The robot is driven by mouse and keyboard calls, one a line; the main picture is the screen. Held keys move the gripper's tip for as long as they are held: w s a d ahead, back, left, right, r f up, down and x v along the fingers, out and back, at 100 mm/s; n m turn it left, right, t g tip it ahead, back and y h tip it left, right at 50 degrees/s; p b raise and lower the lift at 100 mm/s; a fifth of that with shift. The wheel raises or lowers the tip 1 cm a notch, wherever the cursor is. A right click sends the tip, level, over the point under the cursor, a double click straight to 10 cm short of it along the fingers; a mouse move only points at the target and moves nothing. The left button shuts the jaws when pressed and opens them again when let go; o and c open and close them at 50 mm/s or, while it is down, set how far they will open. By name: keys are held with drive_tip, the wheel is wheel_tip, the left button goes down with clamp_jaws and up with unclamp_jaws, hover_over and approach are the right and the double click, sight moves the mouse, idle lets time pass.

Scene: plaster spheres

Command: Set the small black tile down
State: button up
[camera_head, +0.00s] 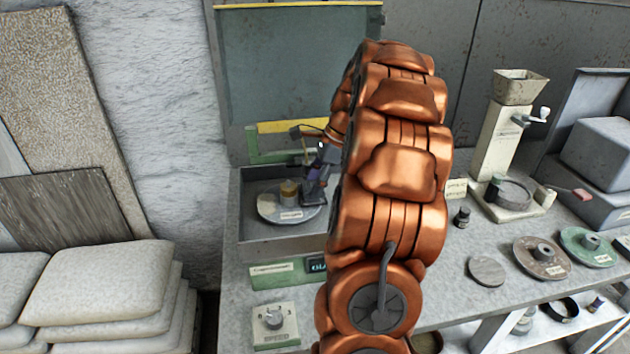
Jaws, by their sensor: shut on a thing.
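My gripper (314,183) is at the end of my copper-coloured arm. It points down over the right part of the grey open-topped basin (254,232), beside the round disc. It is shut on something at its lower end. A dark flat shape (313,198) shows there and fits the small black tile, but it is too small and too close to the dark fingers to make out clearly. I cannot tell whether it touches a surface. My arm hides the basin's right side.
A round labelled disc (268,209) with a brass-coloured cylinder (289,192) is in the basin. A dial box (273,325) stands in front. To the right are a grinder (500,130), a small black jar (462,217), and several discs. Stacked sacks (100,280) are at left.

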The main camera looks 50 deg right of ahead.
drive_tip(key=shift+f, duration=0.55)
drive_tip(key=o, duration=1.3)
drive_tip(key=shift+o, duration=0.2)
drive_tip(key=shift+r+p, duration=1.05)
drive_tip(key=shift+r, duration=0.95)
